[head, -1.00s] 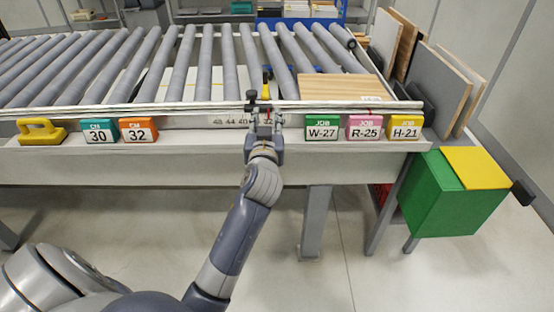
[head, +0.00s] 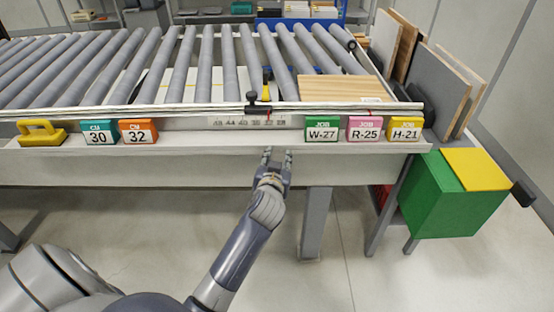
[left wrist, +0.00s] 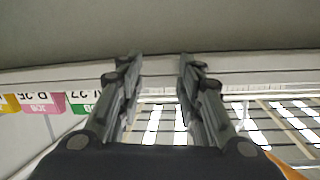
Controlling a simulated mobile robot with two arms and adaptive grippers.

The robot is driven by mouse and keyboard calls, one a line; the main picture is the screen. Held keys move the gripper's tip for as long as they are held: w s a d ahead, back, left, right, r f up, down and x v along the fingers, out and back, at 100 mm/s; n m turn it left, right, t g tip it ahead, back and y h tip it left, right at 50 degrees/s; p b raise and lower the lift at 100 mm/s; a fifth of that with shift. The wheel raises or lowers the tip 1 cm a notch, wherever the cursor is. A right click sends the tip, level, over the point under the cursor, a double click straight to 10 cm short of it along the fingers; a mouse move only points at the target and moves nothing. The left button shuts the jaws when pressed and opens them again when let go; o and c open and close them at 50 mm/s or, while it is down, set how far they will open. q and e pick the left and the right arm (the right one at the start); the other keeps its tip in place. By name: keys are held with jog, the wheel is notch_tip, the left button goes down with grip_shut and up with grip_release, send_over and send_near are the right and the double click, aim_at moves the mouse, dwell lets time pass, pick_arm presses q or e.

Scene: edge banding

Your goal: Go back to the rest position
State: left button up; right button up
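My left gripper (head: 277,154) is in front of the roller table's front edge (head: 200,147), below the number scale (head: 248,122). Its two fingers are apart with nothing between them; the left wrist view shows the same open fingers (left wrist: 158,75). A black stop (head: 258,104) with a knob sits on the rail above the gripper, apart from it. A red mark shows on the rail beside the stop. My right gripper is not in view.
Job blocks W-27 (head: 322,128), R-25 (head: 364,128) and H-21 (head: 405,129) stand on the ledge right of the gripper. Blocks 30 (head: 98,132) and 32 (head: 138,131) and a yellow handled tool (head: 41,133) stand left. A wooden board (head: 340,88) lies on the rollers.

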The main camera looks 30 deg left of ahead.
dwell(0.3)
pick_arm(q)
jog(key=s+d+f+m+g+h, duration=0.1)
jog(key=s+d+f+g+h, duration=0.3)
jog(key=f, duration=0.8)
jog(key=s+d+f+m+y, duration=0.15)
jog(key=s+f, duration=0.35)
jog(key=f, duration=0.6)
jog(key=s+d+f+m+g+h, duration=0.2)
jog(key=s+f, duration=0.3)
jog(key=f, duration=0.7)
jog(key=s+f+g, duration=0.2)
jog(key=s+f, duration=0.4)
jog(key=s, duration=0.6)
jog(key=s+d+f+g+h, duration=0.1)
jog(key=s+f+g, duration=0.1)
jog(key=s+f, duration=0.5)
jog(key=s+d+f+m+g, duration=0.1)
jog(key=s+f, duration=0.6)
jog(key=s, duration=1.2)
jog(key=shift+g+h, duration=0.35)
jog(key=shift+g, duration=0.35)
